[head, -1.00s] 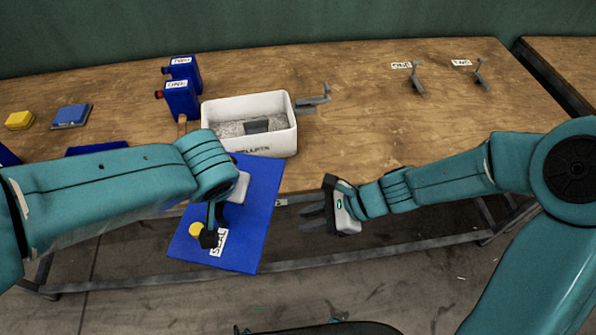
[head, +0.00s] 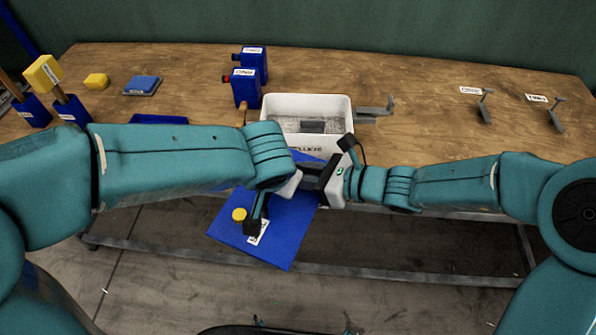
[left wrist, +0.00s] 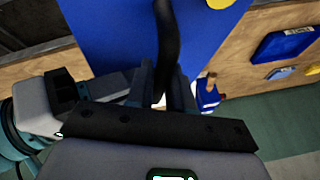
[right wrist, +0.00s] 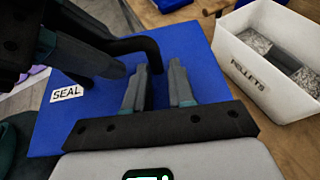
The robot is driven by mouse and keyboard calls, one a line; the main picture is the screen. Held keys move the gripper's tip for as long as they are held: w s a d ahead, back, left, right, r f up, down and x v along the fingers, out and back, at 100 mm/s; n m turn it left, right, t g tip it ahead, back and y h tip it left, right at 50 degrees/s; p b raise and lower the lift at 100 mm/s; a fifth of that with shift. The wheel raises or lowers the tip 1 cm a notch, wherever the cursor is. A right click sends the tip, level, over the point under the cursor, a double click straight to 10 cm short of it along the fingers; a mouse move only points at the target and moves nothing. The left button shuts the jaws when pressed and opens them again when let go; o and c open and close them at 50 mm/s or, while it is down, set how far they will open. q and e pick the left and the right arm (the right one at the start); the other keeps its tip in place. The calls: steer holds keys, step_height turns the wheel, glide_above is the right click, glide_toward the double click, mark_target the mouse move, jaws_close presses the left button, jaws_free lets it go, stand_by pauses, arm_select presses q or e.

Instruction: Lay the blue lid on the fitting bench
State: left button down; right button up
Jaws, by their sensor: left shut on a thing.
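The blue lid (head: 280,243) is a flat square panel with a white SEAL label and a yellow round spot. It hangs tilted in front of the wooden bench (head: 420,115), clear of the floor. My left gripper (left wrist: 168,85) is shut on its black handle (left wrist: 168,40). My right gripper (right wrist: 158,80) is beside the left one, over the lid. Its fingers are parted, close to the handle's curved end (right wrist: 148,48); whether they touch it I cannot tell. The head view hides most of both sets of fingers. No surface is labelled as a fitting bench.
A white PELLETS bin (head: 330,102) stands at the bench's front edge, just behind the lid. Blue boxes (head: 246,88), a blue block (head: 143,85) and a yellow block (head: 96,81) stand farther left. Grey brackets (head: 485,105) stand at the right. The bench between bin and brackets is mostly clear.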

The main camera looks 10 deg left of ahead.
steer(key=shift+w+a+f, duration=0.2)
steer(key=shift+a+f, duration=0.1)
steer(key=shift+a, duration=0.3)
steer(key=shift+w+a+f, duration=0.1)
steer(key=shift+w, duration=0.05)
arm_select(q)
steer(key=shift+r, duration=0.1)
arm_select(e)
jaws_close()
arm_select(q)
steer(key=c, duration=0.9)
jaws_free()
